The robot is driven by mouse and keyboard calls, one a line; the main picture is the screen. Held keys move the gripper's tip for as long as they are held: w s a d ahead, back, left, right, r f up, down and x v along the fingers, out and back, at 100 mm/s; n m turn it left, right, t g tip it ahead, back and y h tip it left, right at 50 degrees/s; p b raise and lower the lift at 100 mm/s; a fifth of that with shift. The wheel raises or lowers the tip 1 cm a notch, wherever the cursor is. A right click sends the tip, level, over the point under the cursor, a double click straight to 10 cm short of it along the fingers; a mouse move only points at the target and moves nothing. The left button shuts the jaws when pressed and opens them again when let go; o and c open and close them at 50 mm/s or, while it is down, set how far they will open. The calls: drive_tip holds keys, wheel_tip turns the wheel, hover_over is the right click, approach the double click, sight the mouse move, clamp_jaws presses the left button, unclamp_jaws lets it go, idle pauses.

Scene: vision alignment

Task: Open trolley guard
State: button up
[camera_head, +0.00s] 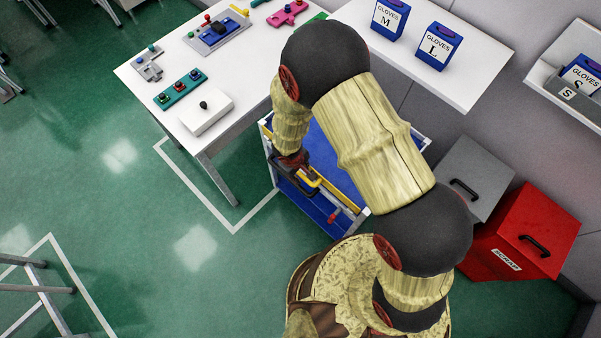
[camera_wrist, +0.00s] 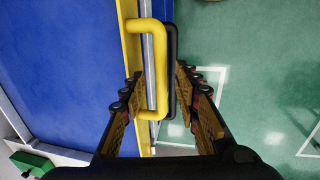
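The blue trolley (camera_head: 340,158) stands beside the white table, mostly covered by my arm in the head view. A yellow bar (camera_wrist: 131,60) runs along its edge and carries a yellow handle (camera_wrist: 161,50). A black handle (camera_wrist: 174,60) lies right next to the yellow one, on the floor side. My gripper (camera_wrist: 160,78) is open, with one finger on each side of the two handles; the yellow handle is nearer the left finger and the black one nearer the right. I cannot tell whether a finger touches. In the head view my gripper (camera_head: 293,161) is at the trolley's near-left edge.
The white table (camera_head: 240,98) with coloured fixtures is at upper left. Glove boxes (camera_head: 438,46) stand on a white shelf. A grey bin (camera_head: 478,170) and a red scrap bin (camera_head: 522,235) are at right. Green floor (camera_head: 150,220) is open at left.

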drive_tip(key=shift+w+f, duration=0.1)
drive_tip(key=shift+f, duration=0.55)
drive_tip(key=c, duration=0.4)
drive_tip(key=c, duration=0.3)
clamp_jaws()
